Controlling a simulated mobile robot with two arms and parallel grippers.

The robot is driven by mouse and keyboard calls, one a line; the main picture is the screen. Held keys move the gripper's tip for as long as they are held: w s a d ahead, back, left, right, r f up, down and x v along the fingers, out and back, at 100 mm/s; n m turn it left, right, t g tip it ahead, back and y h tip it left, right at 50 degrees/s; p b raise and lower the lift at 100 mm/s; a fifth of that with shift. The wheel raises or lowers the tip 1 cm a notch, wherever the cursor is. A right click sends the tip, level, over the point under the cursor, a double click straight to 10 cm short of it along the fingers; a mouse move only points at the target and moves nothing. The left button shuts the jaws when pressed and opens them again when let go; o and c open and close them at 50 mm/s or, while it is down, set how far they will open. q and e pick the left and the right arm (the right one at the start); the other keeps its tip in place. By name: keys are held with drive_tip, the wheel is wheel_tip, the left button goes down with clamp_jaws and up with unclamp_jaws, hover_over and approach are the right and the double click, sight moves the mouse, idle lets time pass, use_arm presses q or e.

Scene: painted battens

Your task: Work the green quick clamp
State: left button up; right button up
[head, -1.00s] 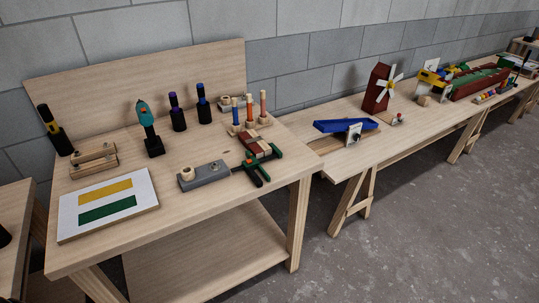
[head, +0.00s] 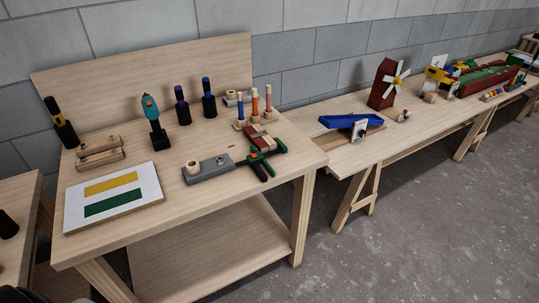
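The green quick clamp (head: 268,162) lies near the right end of the near workbench (head: 230,190), with green jaws and dark handles towards the bench's front. It lies against a small block of red and pale battens (head: 262,139); I cannot tell whether its jaws grip them. Neither of my grippers is in view. A dark shape at the bottom left corner may be part of me.
A grey block with a wooden knob (head: 208,169) lies left of the clamp. A white board with yellow and green stripes (head: 113,197) lies at the front left. Upright tools and bottles stand behind. A second table (head: 360,163) stands to the right, with open floor in front.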

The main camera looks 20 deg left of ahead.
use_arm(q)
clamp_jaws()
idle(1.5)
